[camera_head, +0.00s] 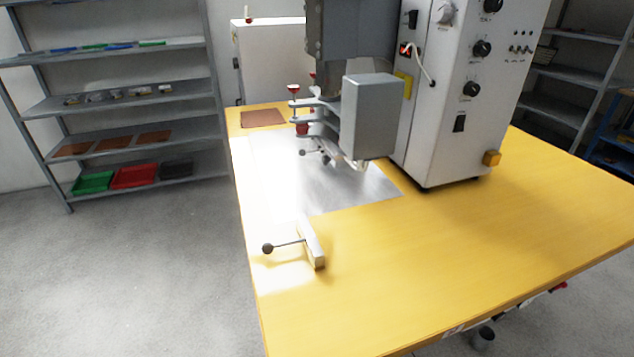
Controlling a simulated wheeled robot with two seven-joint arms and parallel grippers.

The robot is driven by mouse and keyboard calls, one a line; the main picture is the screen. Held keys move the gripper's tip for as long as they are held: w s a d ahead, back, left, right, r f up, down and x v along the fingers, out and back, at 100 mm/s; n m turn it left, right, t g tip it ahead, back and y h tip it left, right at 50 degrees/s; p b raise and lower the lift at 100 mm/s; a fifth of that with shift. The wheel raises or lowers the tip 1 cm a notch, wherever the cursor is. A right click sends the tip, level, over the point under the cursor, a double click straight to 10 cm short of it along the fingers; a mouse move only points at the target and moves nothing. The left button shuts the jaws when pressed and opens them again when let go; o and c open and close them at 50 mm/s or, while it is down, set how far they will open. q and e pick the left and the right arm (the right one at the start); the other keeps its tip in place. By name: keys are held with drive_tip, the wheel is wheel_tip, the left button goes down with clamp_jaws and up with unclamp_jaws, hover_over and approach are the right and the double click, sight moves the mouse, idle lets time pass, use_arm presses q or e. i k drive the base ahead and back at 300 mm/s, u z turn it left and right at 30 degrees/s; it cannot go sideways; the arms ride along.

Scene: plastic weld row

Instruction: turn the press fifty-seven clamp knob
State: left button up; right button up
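A press stands on the yellow table (500,240), with a white control cabinet (425,120) and a grey press head (350,35). A grey box (372,118) and grey bracket arms (315,108) sit under the head. A red-topped knob (293,88) stands upright on the bracket's left end, with a red part (302,129) below it. A small dark ball (303,152) ends a short rod lower down. I cannot tell which knob is the press fifty-seven clamp knob; no number is readable. Neither of my grippers is in view.
A metal plate (350,190) lies under the head. A bar (312,245) with a rod and dark ball (267,248) stands near the table's left edge. A brown sheet (262,117) lies at the back. Shelving (130,105) stands left. The table's front right is clear.

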sight(325, 160)
drive_tip(key=k, duration=1)
drive_tip(key=u, duration=1.55)
drive_tip(key=i, duration=2.25)
drive_tip(key=z, duration=3.2)
drive_tip(key=i, duration=0.55)
drive_tip(key=u, duration=0.05)
